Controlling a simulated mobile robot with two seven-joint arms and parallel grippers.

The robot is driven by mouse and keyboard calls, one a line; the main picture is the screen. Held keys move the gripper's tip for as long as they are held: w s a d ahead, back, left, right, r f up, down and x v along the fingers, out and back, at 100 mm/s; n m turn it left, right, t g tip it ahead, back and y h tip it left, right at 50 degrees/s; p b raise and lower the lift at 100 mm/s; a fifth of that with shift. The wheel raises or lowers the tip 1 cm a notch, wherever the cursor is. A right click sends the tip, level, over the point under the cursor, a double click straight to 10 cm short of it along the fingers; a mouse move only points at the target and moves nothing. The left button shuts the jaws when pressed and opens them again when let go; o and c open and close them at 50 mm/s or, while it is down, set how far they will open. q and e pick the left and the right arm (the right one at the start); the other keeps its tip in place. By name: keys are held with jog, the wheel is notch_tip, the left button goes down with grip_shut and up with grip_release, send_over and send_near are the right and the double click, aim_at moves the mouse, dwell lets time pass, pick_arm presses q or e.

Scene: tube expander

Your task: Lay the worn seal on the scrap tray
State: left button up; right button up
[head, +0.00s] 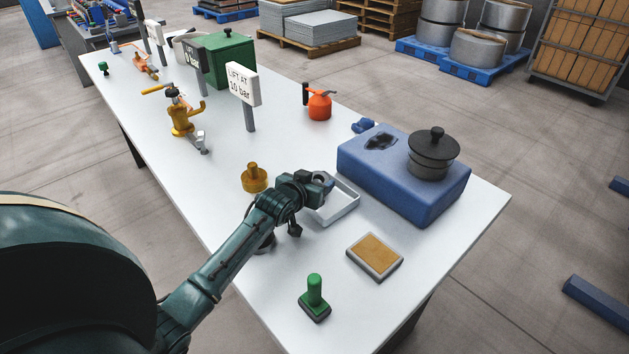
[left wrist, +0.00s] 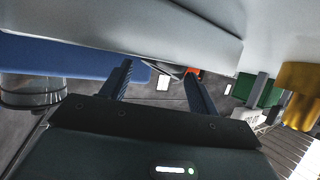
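My left gripper (head: 326,184) is low over the table, at the near left rim of a shallow pale grey tray (head: 346,207), which looks like the scrap tray. In the left wrist view the two fingers of the left gripper (left wrist: 158,72) stand apart, with no held object clearly visible between them. The wrist partly hides the tray, and its visible floor looks bare. I cannot pick out the worn seal for certain. A black irregular patch (head: 380,142) shows on top of a blue block (head: 361,166), and I cannot tell what it is. My right gripper is not in view.
A lidded dark pot (head: 432,155) stands on the blue block. Near the gripper are a brass weight-like piece (head: 255,178), an amber pad (head: 375,256) and a green-handled stamp (head: 314,300). An orange can (head: 319,106) and a sign (head: 243,85) stand farther back.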

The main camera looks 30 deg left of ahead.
pick_arm(q)
jog(key=shift+o, duration=1.2)
jog(key=shift+r, duration=0.2)
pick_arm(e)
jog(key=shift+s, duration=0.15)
pick_arm(q)
jog(key=shift+s, duration=0.25)
jog(key=v, duration=1.1)
jog(key=shift+s+r, duration=0.15)
jog(key=shift+s, duration=0.1)
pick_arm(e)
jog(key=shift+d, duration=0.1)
